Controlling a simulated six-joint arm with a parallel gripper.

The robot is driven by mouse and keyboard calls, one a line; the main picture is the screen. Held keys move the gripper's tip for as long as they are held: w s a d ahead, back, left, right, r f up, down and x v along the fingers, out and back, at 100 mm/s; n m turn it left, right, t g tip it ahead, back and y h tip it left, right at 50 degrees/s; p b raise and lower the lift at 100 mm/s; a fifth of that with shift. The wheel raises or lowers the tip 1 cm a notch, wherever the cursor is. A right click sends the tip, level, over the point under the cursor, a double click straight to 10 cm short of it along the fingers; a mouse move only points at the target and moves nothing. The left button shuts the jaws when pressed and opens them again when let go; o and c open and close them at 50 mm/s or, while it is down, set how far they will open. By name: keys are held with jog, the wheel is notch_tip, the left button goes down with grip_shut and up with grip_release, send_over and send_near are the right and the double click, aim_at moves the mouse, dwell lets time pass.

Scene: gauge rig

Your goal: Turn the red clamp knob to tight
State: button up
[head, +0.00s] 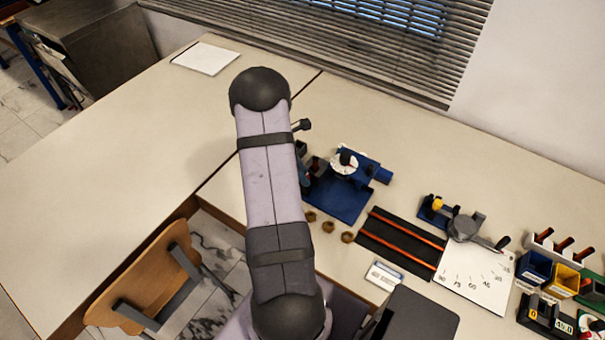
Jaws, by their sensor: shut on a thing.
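My arm rises from the bottom of the head view and crosses the left end of a blue fixture. The fixture has a flat blue base plate (345,205), a white round dial (344,163) with a black piece on it, and a blue cylinder (383,175) at its right. Small dark parts (314,165) stand at its left edge, close beside my arm. I cannot make out the red clamp knob for certain. My gripper is hidden behind my arm, so its hold on anything does not show.
Several brown rings (328,227) lie in front of the fixture. To the right are a black mat with orange rails (404,236), a white scale plate (478,277) with a grey lever device (464,228), and coloured bins (563,278). The left bench is clear except for paper (206,58).

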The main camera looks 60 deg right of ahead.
jog(key=m, duration=0.2)
jog(key=m+g+y, duration=0.1)
jog(key=m, duration=0.1)
jog(key=shift+w+d+b, duration=0.15)
jog(key=shift+d+b, duration=0.05)
jog(key=shift+b, duration=0.2)
jog(key=m+y+b, duration=0.1)
jog(key=m+y, duration=0.1)
jog(key=m, duration=0.2)
jog(key=shift+d+m, duration=0.15)
jog(key=shift+m, duration=0.25)
jog(key=m+y, duration=0.1)
jog(key=m, duration=0.1)
jog(key=m+b, duration=0.1)
jog(key=m, duration=0.1)
jog(key=shift+d+m+y, duration=0.15)
jog(key=shift+m+y, duration=0.15)
jog(key=shift+y, duration=0.1)
jog(key=shift+m+t+y+b, duration=0.5)
jog(key=shift+m+y, duration=0.1)
jog(key=shift+m, duration=1.3)
jog(key=o, duration=0.8)
jog(key=shift+c, duration=0.2)
jog(key=shift+d+r, duration=0.1)
jog(key=shift+r, duration=0.05)
